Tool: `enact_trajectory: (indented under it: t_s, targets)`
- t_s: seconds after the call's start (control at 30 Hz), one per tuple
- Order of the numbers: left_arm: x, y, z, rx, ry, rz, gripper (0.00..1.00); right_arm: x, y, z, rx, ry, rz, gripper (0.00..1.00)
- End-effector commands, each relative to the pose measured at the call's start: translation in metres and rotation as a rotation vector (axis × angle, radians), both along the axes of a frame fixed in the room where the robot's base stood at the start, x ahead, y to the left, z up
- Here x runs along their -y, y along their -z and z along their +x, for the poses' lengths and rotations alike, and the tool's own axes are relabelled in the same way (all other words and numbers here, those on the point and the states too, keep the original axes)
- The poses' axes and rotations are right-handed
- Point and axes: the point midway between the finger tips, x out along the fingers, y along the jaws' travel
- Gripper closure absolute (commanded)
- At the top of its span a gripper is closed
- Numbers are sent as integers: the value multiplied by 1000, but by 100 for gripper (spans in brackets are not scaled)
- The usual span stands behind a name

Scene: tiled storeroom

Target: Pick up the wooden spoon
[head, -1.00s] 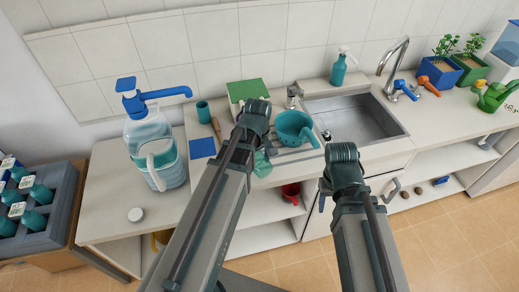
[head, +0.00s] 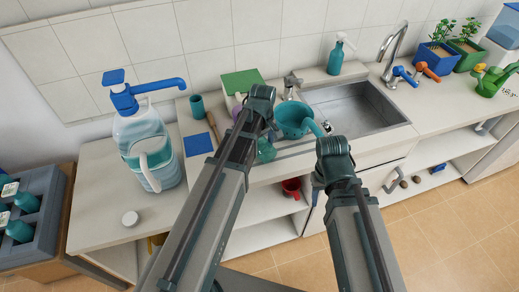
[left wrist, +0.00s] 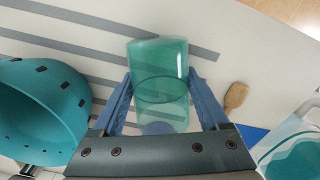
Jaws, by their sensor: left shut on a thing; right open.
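The wooden spoon (head: 212,125) lies on the counter left of the green box, next to a blue square; only part of it shows. In the left wrist view its brown end (left wrist: 235,97) shows to the right of my left gripper (left wrist: 160,88). That gripper is shut on a clear green glass (left wrist: 160,60), which also shows in the head view (head: 267,151). I cannot tell whether the glass touches the counter. My right gripper (head: 319,192) is open, in front of the counter below the sink; its fingers are mostly hidden. It holds nothing that I can see.
A large water jug (head: 150,155) with a blue pump stands on the left. A green box (head: 243,82) is behind the spoon. The front left counter is mostly clear.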

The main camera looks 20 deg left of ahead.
Motion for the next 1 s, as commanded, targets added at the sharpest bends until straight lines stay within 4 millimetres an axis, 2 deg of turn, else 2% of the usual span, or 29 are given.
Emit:
enact_trajectory:
  t_s: [0.3,0.33,0.43,0.47,0.77,1.0]
  targets:
    - [0,3,0,0,0,0,75,0,3,0,0,0,0,50]
    - [0,3,0,0,0,0,21,0,2,0,0,0,0,50]
    - [0,1,0,0,0,0,3,0,1,0,0,0,0,50]
    - [0,1,0,0,0,0,0,0,1,0,0,0,0,50]
    - [0,0,0,0,0,0,0,0,0,0,0,0,0,50]
    - [0,-16,0,0,0,0,0,0,-16,0,0,0,0,50]
